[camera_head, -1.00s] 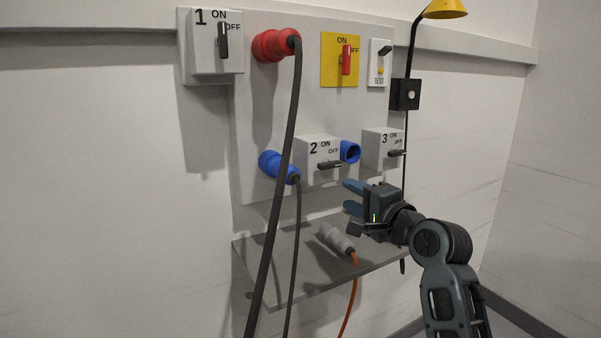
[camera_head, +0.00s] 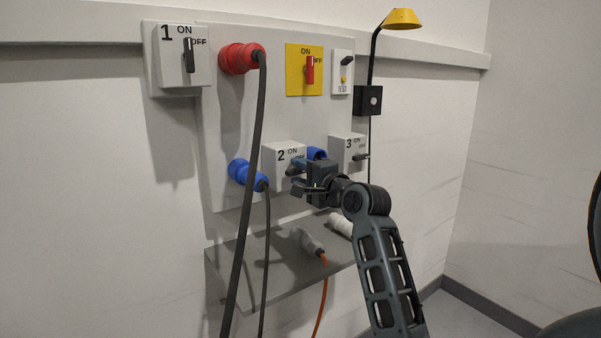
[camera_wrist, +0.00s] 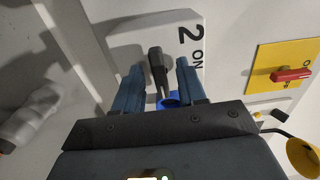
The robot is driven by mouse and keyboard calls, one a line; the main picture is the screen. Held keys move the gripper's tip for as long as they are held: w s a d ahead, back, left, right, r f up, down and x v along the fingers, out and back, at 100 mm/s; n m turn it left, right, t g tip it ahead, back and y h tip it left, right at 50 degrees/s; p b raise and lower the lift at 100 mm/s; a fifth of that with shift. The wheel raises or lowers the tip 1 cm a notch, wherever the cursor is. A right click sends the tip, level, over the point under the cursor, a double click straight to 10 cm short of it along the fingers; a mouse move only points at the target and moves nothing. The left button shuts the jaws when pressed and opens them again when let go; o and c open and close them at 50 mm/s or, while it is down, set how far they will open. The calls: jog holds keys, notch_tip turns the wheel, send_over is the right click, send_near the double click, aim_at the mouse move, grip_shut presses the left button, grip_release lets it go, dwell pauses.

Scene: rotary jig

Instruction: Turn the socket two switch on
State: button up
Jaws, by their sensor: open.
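The socket two switch box (camera_head: 282,158) is a white box marked 2 and ON, low in the middle of the panel. Its dark lever (camera_wrist: 157,68) shows in the wrist view between my two blue fingers, with a gap on either side. The lever points across the "2 ON" lettering's upright direction, not toward ON. My gripper (camera_head: 296,166) is open in front of the box; in the wrist view (camera_wrist: 158,82) its fingers straddle the lever. In the head view my gripper hides the lever and the OFF mark.
A blue socket (camera_head: 317,153) sits right beside my gripper, and the switch 3 box (camera_head: 346,150) further right. A blue plug (camera_head: 246,174) and a hanging black cable (camera_head: 246,200) are left. A shelf (camera_head: 235,278) with a grey connector (camera_head: 305,240) is below.

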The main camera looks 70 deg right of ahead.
jog(key=shift+c, duration=0.4)
grip_shut()
jog(key=shift+f+n, duration=0.1)
jog(key=shift+n, duration=0.3)
jog(key=n+b, duration=0.1)
jog(key=n, duration=0.2)
jog(key=shift+n, duration=0.4)
jog(key=n+b, duration=0.2)
jog(key=n, duration=0.2)
jog(key=n+b, duration=0.1)
jog(key=n, duration=0.4)
jog(key=shift+f+b, duration=0.1)
jog(key=shift+b, duration=0.2)
jog(key=n+b, duration=0.1)
jog(key=n, duration=0.3)
jog(key=shift+b, duration=0.3)
